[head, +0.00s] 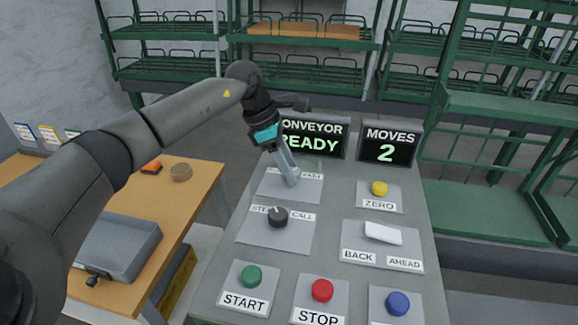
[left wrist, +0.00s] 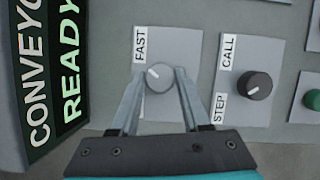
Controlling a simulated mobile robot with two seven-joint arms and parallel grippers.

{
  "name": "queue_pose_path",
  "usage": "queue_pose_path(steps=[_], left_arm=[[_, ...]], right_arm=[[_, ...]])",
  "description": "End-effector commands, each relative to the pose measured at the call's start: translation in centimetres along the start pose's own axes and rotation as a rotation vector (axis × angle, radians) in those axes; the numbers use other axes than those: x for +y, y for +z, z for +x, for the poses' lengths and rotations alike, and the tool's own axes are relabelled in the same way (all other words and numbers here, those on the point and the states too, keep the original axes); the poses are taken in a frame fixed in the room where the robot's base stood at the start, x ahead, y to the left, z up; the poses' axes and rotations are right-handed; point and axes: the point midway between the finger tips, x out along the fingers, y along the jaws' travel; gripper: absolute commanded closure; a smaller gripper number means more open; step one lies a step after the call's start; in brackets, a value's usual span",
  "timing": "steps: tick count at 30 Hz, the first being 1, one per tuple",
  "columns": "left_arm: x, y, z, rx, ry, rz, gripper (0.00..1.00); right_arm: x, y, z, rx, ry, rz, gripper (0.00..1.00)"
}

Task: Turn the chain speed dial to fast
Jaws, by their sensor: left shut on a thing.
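The chain speed dial is a light grey round knob (left wrist: 159,77) on a grey plate, with a FAST label (left wrist: 140,47) beside it. The white mark on its face points up and left in the left wrist view, toward the FAST side. The other label is hidden by a finger. My left gripper (left wrist: 160,80) is shut on the knob, one finger on each side. In the head view my left gripper (head: 290,181) reaches down onto the upper left plate (head: 312,190) and hides most of the knob. My right gripper is not in view.
The black STEP/CALL dial (head: 278,217) sits just below. The panel also carries a yellow ZERO button (head: 379,188), a white BACK/AHEAD rocker (head: 383,234), and START (head: 251,276) and STOP (head: 321,290) buttons. The displays (head: 390,145) behind read READY and 2.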

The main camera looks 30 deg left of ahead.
Motion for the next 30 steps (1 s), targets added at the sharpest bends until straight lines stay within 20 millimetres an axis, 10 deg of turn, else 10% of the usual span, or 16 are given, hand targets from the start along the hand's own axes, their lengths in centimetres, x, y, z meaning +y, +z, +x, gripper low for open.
queue_pose_path(steps=[9, 19, 30], left_arm=[[0.0, 0.0, 0.0, 0.000, 0.001, 0.001, 0.23], [0.1, 0.0, -0.7, 0.000, 0.002, 0.000, 0.23], [0.1, 0.1, -8.6, -0.002, 0.006, 0.001, 0.23]], right_arm=[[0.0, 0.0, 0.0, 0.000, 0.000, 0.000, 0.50], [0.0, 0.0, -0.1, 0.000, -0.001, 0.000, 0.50], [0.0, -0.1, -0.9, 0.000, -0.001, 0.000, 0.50]])
